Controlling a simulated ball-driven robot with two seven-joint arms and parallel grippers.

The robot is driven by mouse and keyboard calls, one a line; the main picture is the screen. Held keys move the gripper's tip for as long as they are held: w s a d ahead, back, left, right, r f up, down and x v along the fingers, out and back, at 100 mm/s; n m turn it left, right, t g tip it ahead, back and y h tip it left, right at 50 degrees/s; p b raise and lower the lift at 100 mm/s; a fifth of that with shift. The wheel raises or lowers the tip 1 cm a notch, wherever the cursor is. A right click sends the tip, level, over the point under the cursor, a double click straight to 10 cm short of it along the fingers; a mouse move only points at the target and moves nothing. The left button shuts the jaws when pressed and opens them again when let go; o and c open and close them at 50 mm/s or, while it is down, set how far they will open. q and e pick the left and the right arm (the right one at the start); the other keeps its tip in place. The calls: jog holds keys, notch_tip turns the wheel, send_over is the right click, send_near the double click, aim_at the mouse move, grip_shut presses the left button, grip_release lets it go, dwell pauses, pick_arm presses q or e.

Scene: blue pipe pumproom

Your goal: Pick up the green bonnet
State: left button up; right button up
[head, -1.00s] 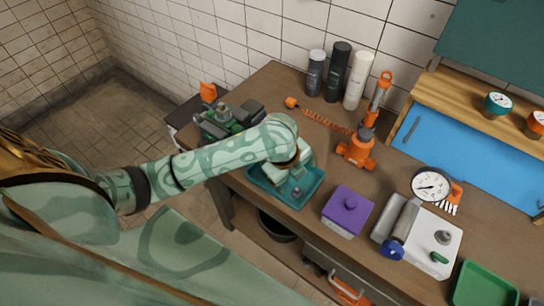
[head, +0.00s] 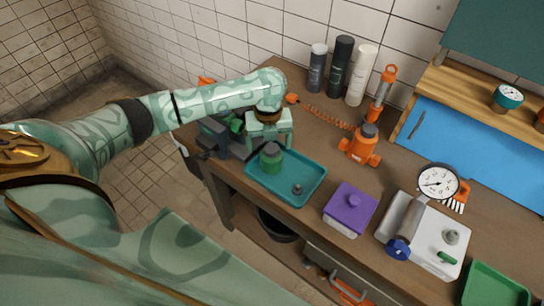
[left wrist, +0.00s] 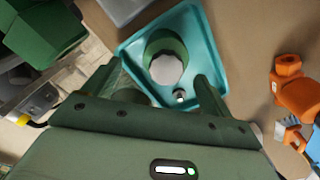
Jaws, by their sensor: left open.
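The green bonnet (head: 271,159) stands on the teal tray (head: 313,171), near its left back part. In the left wrist view the bonnet (left wrist: 166,57) is a green round body with a pale grey top, on the same tray (left wrist: 205,22). My left gripper (head: 268,142) is open and empty, just behind and above the bonnet in the head view. In the left wrist view its two fingers (left wrist: 162,78) are apart, with the bonnet showing beyond and between them. Whether they touch it cannot be told. My right gripper is not in view.
A small grey knobbed piece (head: 297,188) is on the tray. A dark vise-like device (head: 212,140) is left of the tray. Bottles (head: 340,70) stand behind.

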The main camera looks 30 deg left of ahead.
pick_arm(q)
jog(key=f, duration=0.2)
jog(key=f+b, duration=0.1)
jog(key=f, duration=0.1)
jog(key=f+b, duration=0.1)
jog(key=shift+w+d+f, duration=0.2)
jog(key=shift+w+f, duration=0.15)
jog(key=shift+f, duration=0.05)
jog(key=shift+r, duration=0.1)
jog(key=c, duration=1.1)
